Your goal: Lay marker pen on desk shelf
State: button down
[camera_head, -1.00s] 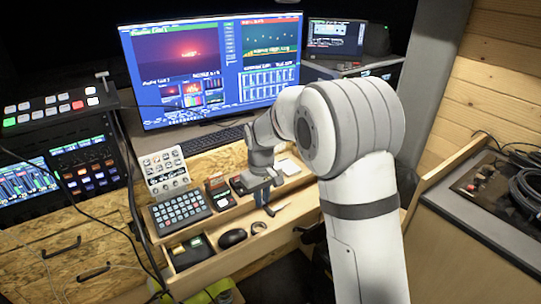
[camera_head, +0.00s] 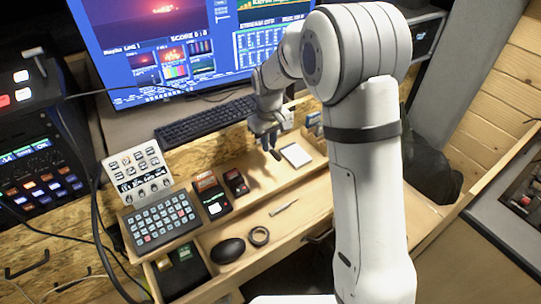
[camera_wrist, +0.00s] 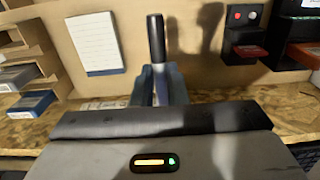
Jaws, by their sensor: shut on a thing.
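The black marker pen (camera_wrist: 156,38) stands out from between my gripper's fingers in the wrist view. In the head view, the pen (camera_head: 276,154) shows as a short dark stub below the fingers. My gripper (camera_head: 268,140) is shut on it. The gripper (camera_wrist: 160,82) hides the pen's lower part in the wrist view. The pale wooden desk shelf (camera_head: 262,191) lies below and in front of the gripper. I cannot tell whether the pen touches it.
A white notepad (camera_head: 296,155) lies right of the pen. Small dark boxes (camera_head: 213,198) and a button pad (camera_head: 160,222) stand to the left. A mouse (camera_head: 228,250), tape ring (camera_head: 259,236) and slim silver tool (camera_head: 284,207) lie in front. A keyboard (camera_head: 205,121) is behind.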

aim_at(268, 168)
notch_tip(268, 168, down, 4)
jog(key=shift+r, duration=0.1)
jog(key=shift+s+a+f, duration=0.1)
jog(key=shift+a+f, duration=0.05)
jog(key=shift+f, duration=2)
jog(key=c, duration=1.4)
grip_release()
jog(key=shift+c, duration=0.2)
jog(key=shift+r, duration=0.15)
